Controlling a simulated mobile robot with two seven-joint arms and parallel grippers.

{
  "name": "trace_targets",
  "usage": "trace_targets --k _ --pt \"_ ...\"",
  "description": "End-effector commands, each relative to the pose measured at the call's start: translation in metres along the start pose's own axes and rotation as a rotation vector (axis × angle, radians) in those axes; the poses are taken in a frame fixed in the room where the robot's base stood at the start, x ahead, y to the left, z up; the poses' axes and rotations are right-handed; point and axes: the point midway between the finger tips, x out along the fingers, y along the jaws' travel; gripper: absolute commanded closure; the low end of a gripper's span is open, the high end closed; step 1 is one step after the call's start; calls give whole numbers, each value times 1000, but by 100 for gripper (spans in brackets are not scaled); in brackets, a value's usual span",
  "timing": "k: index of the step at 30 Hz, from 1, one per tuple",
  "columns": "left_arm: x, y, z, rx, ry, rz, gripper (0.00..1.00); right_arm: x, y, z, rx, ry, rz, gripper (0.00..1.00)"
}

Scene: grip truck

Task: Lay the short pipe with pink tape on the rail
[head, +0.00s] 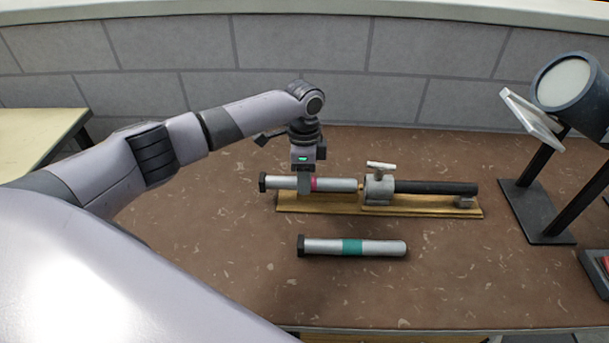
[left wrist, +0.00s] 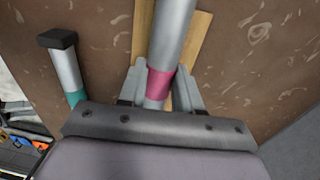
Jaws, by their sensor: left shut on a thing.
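The short pipe with pink tape (head: 338,184) is silver with a black cap at its left end. My left gripper (head: 304,187) is shut on it at the pink band, which also shows between the fingers in the left wrist view (left wrist: 160,84). The pipe lies along the left part of the wooden rail board (head: 330,208), roughly in line with the grey clamp (head: 377,190) and the black rod (head: 435,187). Its right end is close to the clamp. I cannot tell whether it touches the rail. My right gripper is out of view.
A similar pipe with teal tape (head: 378,248) lies on the brown tabletop (head: 190,240) in front of the rail; its capped end shows in the left wrist view (left wrist: 64,62). A lamp on a black stand (head: 540,210) is at right. The table's front is mostly clear.

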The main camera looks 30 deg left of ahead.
Motion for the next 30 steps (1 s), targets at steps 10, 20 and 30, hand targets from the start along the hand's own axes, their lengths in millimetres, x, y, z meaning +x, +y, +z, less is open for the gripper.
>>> trace_targets --k 10,20,30 --pt "4 0 0 0 2 0 100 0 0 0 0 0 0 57" --pt "5 0 0 0 1 0 100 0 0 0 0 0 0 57" --pt "5 0 0 0 0 0 37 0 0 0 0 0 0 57"
